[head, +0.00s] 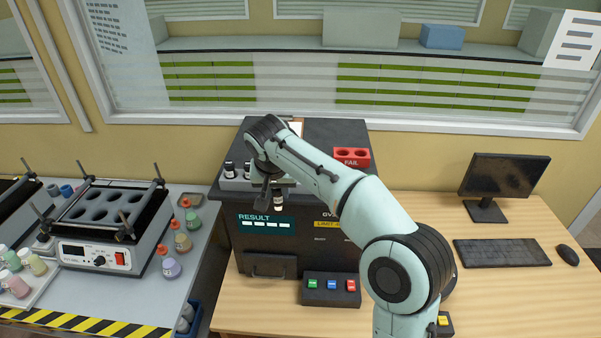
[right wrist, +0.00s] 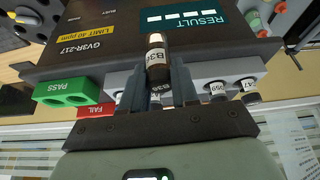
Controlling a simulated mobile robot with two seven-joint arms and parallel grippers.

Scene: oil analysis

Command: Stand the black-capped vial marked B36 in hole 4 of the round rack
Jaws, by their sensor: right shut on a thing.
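The vial marked B36 (right wrist: 157,60) is held between the fingers of my right gripper (right wrist: 172,85) in the right wrist view, its label facing the camera. In the head view the vial (head: 279,202) hangs below my right gripper (head: 268,190), in front of the dark analyser's upper front edge. The gripper is shut on it, and it appears clear of any surface. Its cap is hard to make out. I cannot identify the round rack or its hole 4 in either view; my right arm covers part of the bench. My left gripper is out of view.
The analyser (head: 262,222) carries a pale vial rack (head: 236,184) with other vials and a red FAIL block (head: 350,158). A green PASS block (right wrist: 72,92) shows in the wrist view. A button box (head: 331,290) stands in front. A heating block (head: 100,257) stands left.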

